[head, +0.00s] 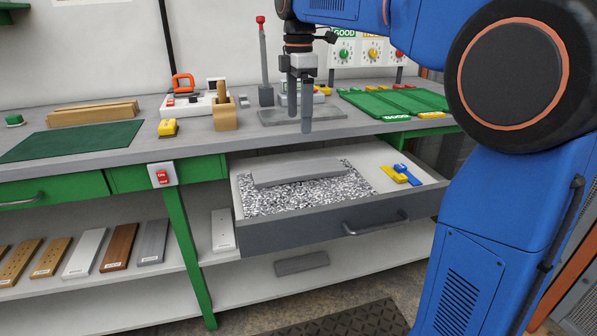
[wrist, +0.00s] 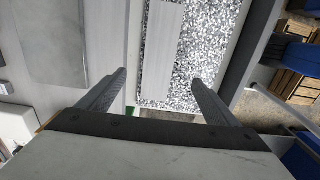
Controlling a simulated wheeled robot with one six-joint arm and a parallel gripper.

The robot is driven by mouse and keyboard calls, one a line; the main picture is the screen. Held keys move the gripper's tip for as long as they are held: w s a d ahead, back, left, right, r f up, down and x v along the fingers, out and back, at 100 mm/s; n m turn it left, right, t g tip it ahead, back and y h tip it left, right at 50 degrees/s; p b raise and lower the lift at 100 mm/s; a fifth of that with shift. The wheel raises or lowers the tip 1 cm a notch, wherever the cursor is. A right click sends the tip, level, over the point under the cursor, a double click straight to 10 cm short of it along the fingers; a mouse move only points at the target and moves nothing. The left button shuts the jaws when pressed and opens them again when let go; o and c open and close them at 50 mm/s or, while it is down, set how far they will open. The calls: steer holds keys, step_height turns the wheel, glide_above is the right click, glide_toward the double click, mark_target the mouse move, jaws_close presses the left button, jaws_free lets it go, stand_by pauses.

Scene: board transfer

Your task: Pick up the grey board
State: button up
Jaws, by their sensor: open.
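A long grey board (head: 298,171) lies flat in the open drawer, on a black-and-white speckled mat (head: 300,192). In the wrist view the board (wrist: 160,50) shows between my two fingers, beyond their tips. My gripper (head: 300,112) points down above the drawer's back edge, in front of the bench top in the head view. It is open and empty, and well above the board. In the wrist view my gripper (wrist: 158,79) has its fingers spread to either side of the board's line. Another grey board (head: 152,242) leans on the lower shelf at left.
The grey-fronted drawer (head: 340,232) sticks out from the bench, with yellow and blue items (head: 400,173) at its right. Several boards line the shelf.

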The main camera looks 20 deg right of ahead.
mark_target(299, 168)
step_height(299, 168, down, 15)
steer(key=shift+r, duration=0.2)
stand_by(0.5)
steer(key=c, duration=1.3)
steer(key=shift+w+r, duration=0.1)
steer(key=shift+r, duration=0.05)
step_height(299, 168, up, 10)
steer(key=shift+f, duration=0.1)
